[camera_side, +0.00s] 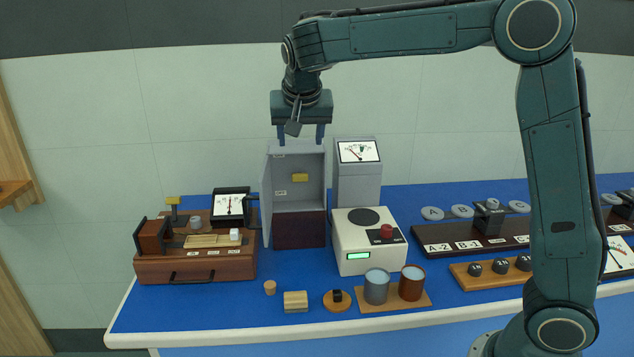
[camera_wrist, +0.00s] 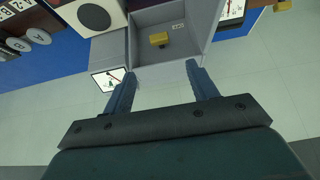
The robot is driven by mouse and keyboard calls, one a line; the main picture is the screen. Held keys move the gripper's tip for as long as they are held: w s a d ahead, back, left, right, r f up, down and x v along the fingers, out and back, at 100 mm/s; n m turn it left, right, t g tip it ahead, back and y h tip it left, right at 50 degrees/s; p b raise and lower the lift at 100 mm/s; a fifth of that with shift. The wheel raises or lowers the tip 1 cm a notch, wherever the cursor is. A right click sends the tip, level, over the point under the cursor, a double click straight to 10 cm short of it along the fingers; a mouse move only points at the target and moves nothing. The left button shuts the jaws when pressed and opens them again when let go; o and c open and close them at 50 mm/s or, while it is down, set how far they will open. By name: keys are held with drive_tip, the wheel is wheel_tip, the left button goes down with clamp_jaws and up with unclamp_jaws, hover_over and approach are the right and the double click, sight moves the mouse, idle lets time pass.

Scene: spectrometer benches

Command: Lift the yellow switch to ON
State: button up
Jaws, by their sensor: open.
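The yellow switch (camera_side: 300,178) is a small block on the back wall inside a grey open-fronted box (camera_side: 322,190). In the wrist view the yellow switch (camera_wrist: 158,39) shows on a dark stem, beyond the fingertips, inside the grey box (camera_wrist: 203,20). A small label (camera_side: 281,194) is on the box's inner wall, too small to read. My gripper (camera_side: 302,142) is above the box, fingers pointing down, open and empty.
A grey meter stand (camera_side: 358,186) is just right of the box. A white device with a red knob (camera_side: 386,231) stands in front of it. A wooden case (camera_side: 190,268) with a meter is at left. Cups (camera_side: 376,288) and small blocks are near the front edge.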

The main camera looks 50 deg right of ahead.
idle(0.3)
drive_tip(key=t+h, duration=0.3)
drive_tip(key=h, duration=0.1)
approach(300, 174)
drive_tip(key=s+a, duration=0.2)
drive_tip(key=s, duration=0.1)
drive_tip(key=shift+s+a+r+t+h, duration=0.1)
drive_tip(key=shift+s+a+t+h, duration=0.55)
drive_tip(key=shift+t, duration=0.35)
drive_tip(key=shift+w, duration=0.2)
drive_tip(key=shift+y, duration=0.25)
drive_tip(key=shift+x, duration=6.8)
drive_tip(key=shift+c, duration=0.5)
